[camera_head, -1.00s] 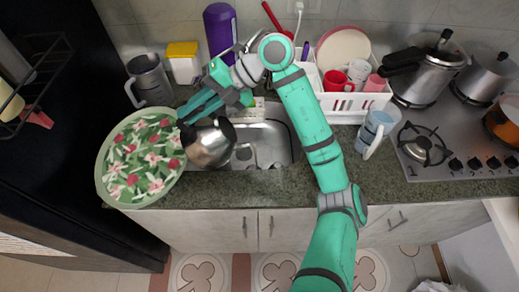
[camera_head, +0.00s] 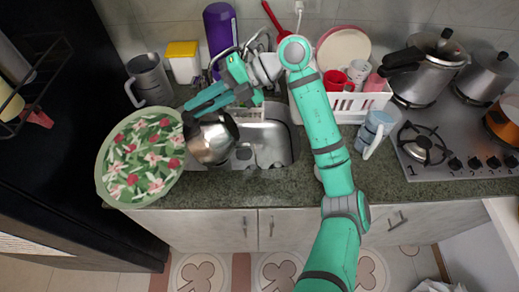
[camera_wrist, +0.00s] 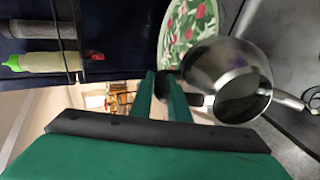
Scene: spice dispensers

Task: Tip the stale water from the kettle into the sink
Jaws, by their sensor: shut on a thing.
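The shiny metal kettle (camera_head: 210,140) hangs tilted over the left end of the steel sink (camera_head: 275,142), close to the patterned tray. My gripper (camera_head: 189,112) is shut at the kettle's upper left side, where its dark handle is; the exact grip is partly hidden. In the wrist view the kettle (camera_wrist: 215,68) is beside my gripper's fingertips (camera_wrist: 163,80), with a dark round area facing the camera. I cannot see any water leaving the kettle. My forearm covers part of the sink's back edge.
A green-rimmed floral tray (camera_head: 103,180) lies left of the sink. A grey jug (camera_head: 150,80) and a yellow-lidded container (camera_head: 184,62) stand behind it. A white dish rack (camera_head: 350,104), a blue-grey mug (camera_head: 374,130) and the stove (camera_head: 455,150) are at the right.

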